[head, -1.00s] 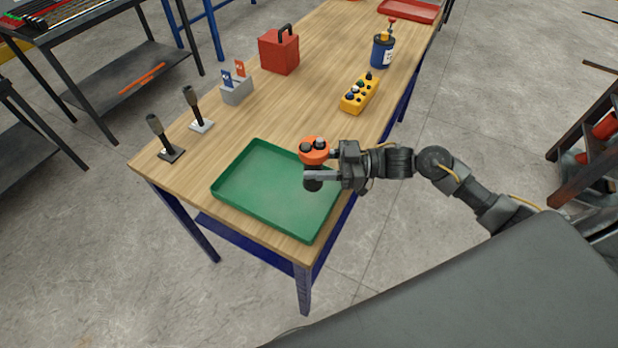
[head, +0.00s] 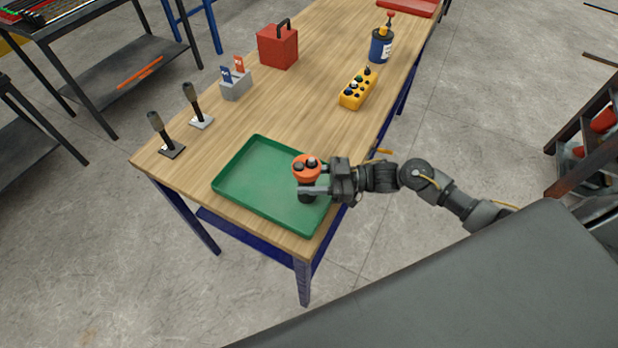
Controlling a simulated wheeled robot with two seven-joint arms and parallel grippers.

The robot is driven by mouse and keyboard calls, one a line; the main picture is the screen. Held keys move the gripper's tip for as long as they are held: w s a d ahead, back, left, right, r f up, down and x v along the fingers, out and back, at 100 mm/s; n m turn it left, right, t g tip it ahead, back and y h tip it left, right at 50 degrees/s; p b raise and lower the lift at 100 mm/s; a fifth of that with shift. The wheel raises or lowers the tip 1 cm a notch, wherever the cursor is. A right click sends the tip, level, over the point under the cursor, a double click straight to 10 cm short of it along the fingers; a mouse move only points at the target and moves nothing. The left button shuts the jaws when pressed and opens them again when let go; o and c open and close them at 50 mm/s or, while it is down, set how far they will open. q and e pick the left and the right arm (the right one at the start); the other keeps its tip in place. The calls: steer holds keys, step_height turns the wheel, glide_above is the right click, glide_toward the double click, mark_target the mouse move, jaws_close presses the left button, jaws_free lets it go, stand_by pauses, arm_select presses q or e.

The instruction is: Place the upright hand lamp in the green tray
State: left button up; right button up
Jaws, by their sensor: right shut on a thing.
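The hand lamp has an orange head (head: 306,167) with dark round parts on top and a dark body below it. My right gripper (head: 312,190) is shut on the hand lamp, which looks upright. The lamp is over the right part of the green tray (head: 250,205). I cannot tell whether its base touches the tray floor. The green tray lies at the near end of the wooden table and looks otherwise empty. My left gripper is not in view.
Two dark-handled tools (head: 163,137) (head: 196,107) stand on small bases left of the tray. Behind are a grey holder (head: 236,88), a red box (head: 278,47), a yellow control box (head: 357,90) and a blue can (head: 381,47). The table's middle is clear.

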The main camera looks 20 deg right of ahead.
steer(key=shift+f, duration=0.15)
steer(key=o, duration=1.2)
steer(key=shift+c, duration=0.2)
steer(key=shift+r, duration=0.25)
steer(key=b+v, duration=0.3)
steer(key=v, duration=0.9)
